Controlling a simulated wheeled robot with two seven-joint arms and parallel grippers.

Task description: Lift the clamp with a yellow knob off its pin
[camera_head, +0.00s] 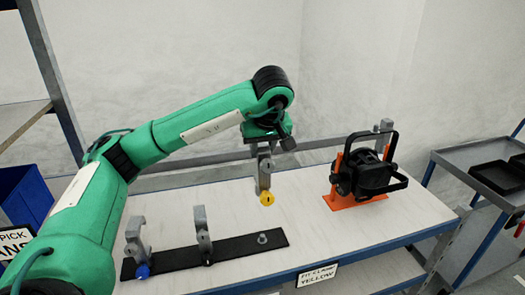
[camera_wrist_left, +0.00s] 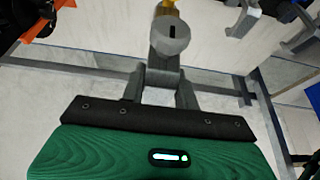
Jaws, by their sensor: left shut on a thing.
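The grey clamp (camera_head: 264,172) with a yellow knob (camera_head: 267,198) hangs in my left gripper (camera_head: 262,147), which is shut on its upper part. It is clear above the table, behind the black strip (camera_head: 230,247). In the left wrist view the clamp (camera_wrist_left: 169,36) sits between the fingertips (camera_wrist_left: 162,75), with its yellow knob (camera_wrist_left: 167,4) at the top edge. A bare pin (camera_head: 262,238) stands at the strip's right end. My right gripper is out of view.
A clamp with a blue knob (camera_head: 136,243) and one with a black knob (camera_head: 203,230) stand on the strip. A black par can (camera_head: 365,174) sits on an orange stand (camera_head: 350,201) at right. A sign (camera_head: 317,275) marks the table's front edge. A cart (camera_head: 470,160) stands at far right.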

